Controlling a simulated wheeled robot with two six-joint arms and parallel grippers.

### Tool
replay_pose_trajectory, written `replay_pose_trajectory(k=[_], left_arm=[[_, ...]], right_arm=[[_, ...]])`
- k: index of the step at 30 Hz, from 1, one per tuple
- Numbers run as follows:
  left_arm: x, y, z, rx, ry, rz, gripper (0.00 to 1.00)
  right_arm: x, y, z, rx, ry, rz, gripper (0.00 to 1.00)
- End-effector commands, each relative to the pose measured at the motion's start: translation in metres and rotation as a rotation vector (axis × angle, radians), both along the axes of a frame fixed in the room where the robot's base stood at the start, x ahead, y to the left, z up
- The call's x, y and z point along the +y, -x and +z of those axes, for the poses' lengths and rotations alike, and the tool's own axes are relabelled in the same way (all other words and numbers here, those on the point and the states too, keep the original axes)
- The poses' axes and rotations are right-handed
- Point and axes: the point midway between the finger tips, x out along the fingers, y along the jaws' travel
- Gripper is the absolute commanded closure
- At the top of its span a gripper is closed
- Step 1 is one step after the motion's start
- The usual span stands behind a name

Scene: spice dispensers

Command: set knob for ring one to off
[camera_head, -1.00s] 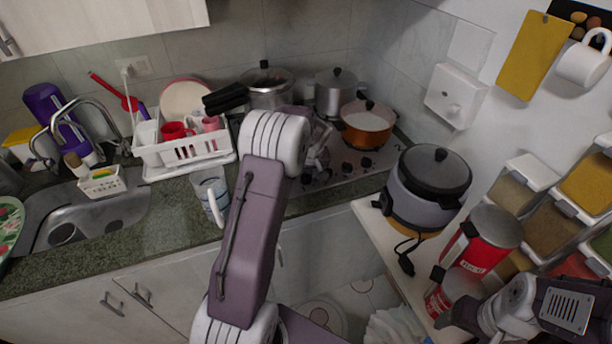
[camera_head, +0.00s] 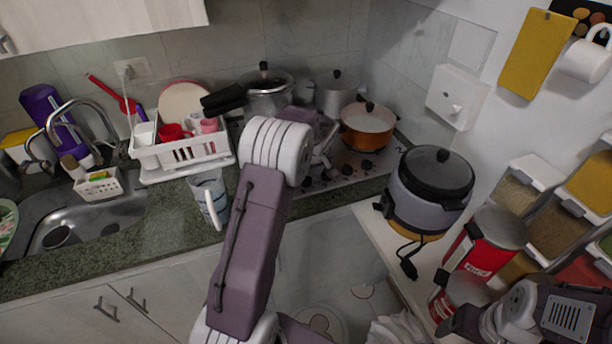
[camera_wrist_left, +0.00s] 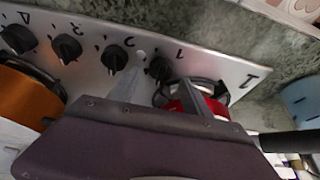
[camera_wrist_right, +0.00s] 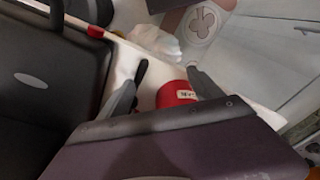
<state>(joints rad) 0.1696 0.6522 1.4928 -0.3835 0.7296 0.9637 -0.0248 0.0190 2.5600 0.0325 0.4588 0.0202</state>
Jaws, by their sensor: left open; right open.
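The hob's control panel (camera_wrist_left: 215,66) carries a row of black knobs numbered 1 to 4 in the left wrist view. The knob for ring one (camera_wrist_left: 158,69) is the one by the number 1, and its exact setting is too small to tell. My left gripper (camera_wrist_left: 158,88) is open, with its fingertips on either side of this knob in the picture; contact cannot be told. In the head view my left gripper (camera_head: 322,152) reaches over the hob's front. My right gripper (camera_wrist_right: 163,88) is open and empty, away from the hob, with a red tin (camera_wrist_right: 175,94) beyond it.
A copper pot (camera_head: 368,126) and steel pots (camera_head: 337,94) stand on the hob. A dish rack (camera_head: 185,152) and a glass mug (camera_head: 209,197) are to the left. A rice cooker (camera_head: 430,187) and a rice tin (camera_head: 484,245) crowd the right shelf.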

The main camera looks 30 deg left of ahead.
Motion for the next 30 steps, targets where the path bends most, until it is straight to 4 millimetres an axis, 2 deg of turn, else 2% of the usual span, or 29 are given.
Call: replay_pose_trajectory(k=[6, 10, 14, 27, 29, 30], left_arm=[[-0.015, 0.011, 0.047, -0.004, -0.001, -0.001, 0.43], [-0.021, 0.016, 0.064, -0.002, -0.001, -0.002, 0.43], [-0.023, 0.018, 0.071, -0.001, 0.0, -0.001, 0.43], [-0.024, 0.019, 0.071, 0.0, 0.0, -0.001, 0.43], [-0.028, 0.017, 0.076, -0.011, -0.001, -0.011, 0.43], [-0.032, 0.015, 0.085, -0.03, -0.003, -0.02, 0.43]], right_arm=[[0.0, 0.0, -0.002, 0.0, 0.0, 0.0, 0.25], [0.0, 0.0, -0.002, 0.0, 0.0, 0.0, 0.25], [0.0, 0.0, -0.002, 0.0, 0.0, 0.0, 0.25], [0.0, 0.0, -0.002, 0.0, 0.0, 0.0, 0.25], [0.0, 0.0, -0.002, 0.0, 0.0, 0.0, 0.25], [0.0, 0.0, -0.002, 0.0, 0.0, 0.0, 0.25]])
